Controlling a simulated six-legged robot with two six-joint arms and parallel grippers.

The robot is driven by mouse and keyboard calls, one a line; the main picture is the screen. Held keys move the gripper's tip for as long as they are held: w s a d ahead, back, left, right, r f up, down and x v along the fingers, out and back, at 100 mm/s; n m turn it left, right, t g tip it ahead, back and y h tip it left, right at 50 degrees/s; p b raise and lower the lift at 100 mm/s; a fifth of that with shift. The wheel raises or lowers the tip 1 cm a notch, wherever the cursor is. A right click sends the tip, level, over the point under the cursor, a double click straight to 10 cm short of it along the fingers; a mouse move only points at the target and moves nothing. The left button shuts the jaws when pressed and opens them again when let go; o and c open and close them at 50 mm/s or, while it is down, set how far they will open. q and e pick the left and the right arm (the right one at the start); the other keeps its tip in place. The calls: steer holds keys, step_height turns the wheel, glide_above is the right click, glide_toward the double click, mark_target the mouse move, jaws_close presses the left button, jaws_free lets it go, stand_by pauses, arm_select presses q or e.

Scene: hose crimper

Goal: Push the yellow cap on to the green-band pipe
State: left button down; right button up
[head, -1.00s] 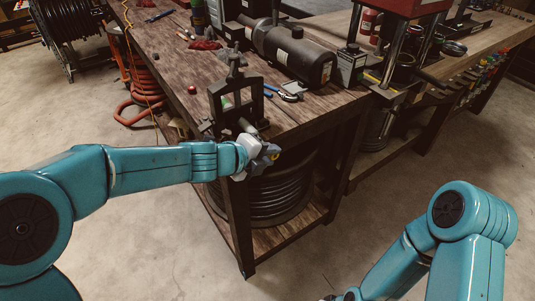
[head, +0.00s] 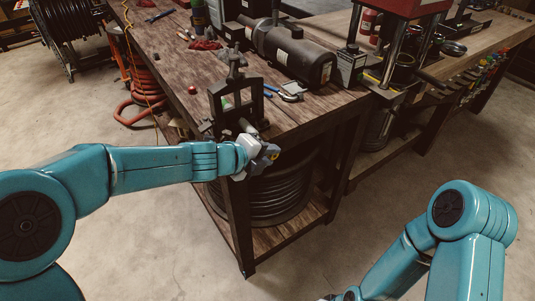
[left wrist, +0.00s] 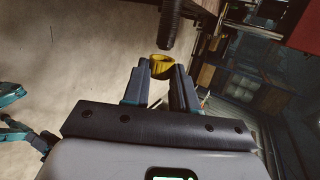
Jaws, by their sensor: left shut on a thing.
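The yellow cap (left wrist: 161,66) sits between the two fingertips of my left gripper (left wrist: 160,74), which is shut on it. In the head view my left gripper (head: 266,156) is just off the table's near edge, with a bit of the yellow cap (head: 273,156) showing. The green-band pipe (head: 246,126) is held in the dark clamp frame (head: 213,105), and its green part shows inside the frame. My right gripper is out of view.
The wooden workbench (head: 180,65) carries a dark motor-like machine (head: 295,55), a small red ball (head: 192,89) and hand tools. A coil of black hose (head: 270,195) lies on the shelf below my left gripper. The floor in front is clear.

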arm_select(q)
steer(key=shift+w+a, duration=0.15)
steer(key=shift+w, duration=0.05)
steer(key=shift+w+a+p, duration=0.2)
steer(key=shift+w+p, duration=0.05)
steer(key=shift+p, duration=0.2)
steer(key=shift+w+a+r+p, duration=0.15)
steer(key=shift+w+a+p, duration=0.25)
steer(key=shift+w+p, duration=0.1)
steer(key=shift+w, duration=0.1)
steer(key=c, duration=0.8)
jaws_free()
steer(key=shift+w+a, duration=0.1)
